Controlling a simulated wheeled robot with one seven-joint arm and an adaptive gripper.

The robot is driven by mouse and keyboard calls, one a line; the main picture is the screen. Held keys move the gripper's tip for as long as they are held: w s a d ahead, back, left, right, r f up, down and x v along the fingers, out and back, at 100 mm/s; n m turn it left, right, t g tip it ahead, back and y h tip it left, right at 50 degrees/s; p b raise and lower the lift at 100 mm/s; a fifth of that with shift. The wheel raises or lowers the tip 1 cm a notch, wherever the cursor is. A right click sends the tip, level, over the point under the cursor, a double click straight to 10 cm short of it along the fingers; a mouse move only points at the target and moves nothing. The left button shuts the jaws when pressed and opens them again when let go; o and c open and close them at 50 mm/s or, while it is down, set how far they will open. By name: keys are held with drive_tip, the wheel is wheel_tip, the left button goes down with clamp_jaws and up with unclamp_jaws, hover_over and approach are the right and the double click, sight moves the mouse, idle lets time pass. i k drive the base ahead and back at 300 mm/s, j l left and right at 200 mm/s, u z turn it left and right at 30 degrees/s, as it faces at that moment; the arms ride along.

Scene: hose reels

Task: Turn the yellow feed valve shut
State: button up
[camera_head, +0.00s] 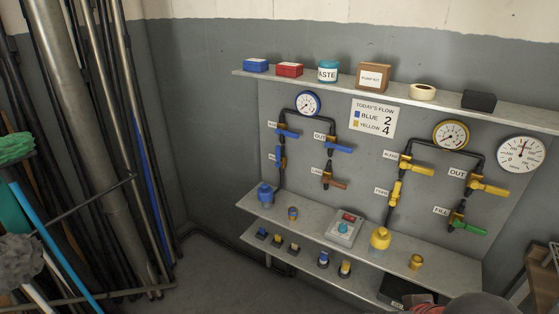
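The yellow feed valve (394,193) is on the left pipe of the yellow panel, beside a small label (381,191) that seems to read FEED. Its yellow handle lies roughly along the steep pipe. Above it is the yellow bleed valve (411,166), its handle pointing right. To the right are the yellow OUT valve (488,187), with its handle pointing right, and the FILL valve (468,228) with a green handle. A yellow-rimmed gauge (450,135) sits above.
A blue valve set (285,134) is to the left. Poles and brushes (75,150) stand at the left. A wooden piece (540,280) is at lower right.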

sight(392, 203)
drive_tip(key=i+j, duration=0.25)
drive_tip(key=i, duration=0.2)
drive_tip(key=i+j, duration=0.3)
drive_tip(key=i+u, duration=0.05)
drive_tip(key=i, duration=0.05)
